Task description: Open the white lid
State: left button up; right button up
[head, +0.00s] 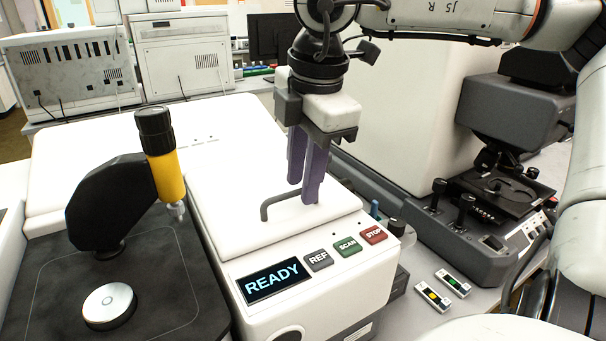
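The white lid (232,206) is the flat top panel of the white instrument in the middle and looks closed. A grey bar handle (274,203) stands at its front part. My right gripper (308,197) comes down from above with its two purple fingers at the right end of the handle. The fingers look close together, and the fingertips overlap the handle in the picture. Whether they are clamped on it cannot be told. My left gripper does not show.
A display reading READY (273,281) and REF, SCAN and STOP buttons (347,247) are on the instrument's front. A black and yellow probe arm (125,190) stands over a dark plate at left. A microscope (500,190) stands at right.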

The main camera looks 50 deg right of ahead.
grip_shut()
dwell(1.3)
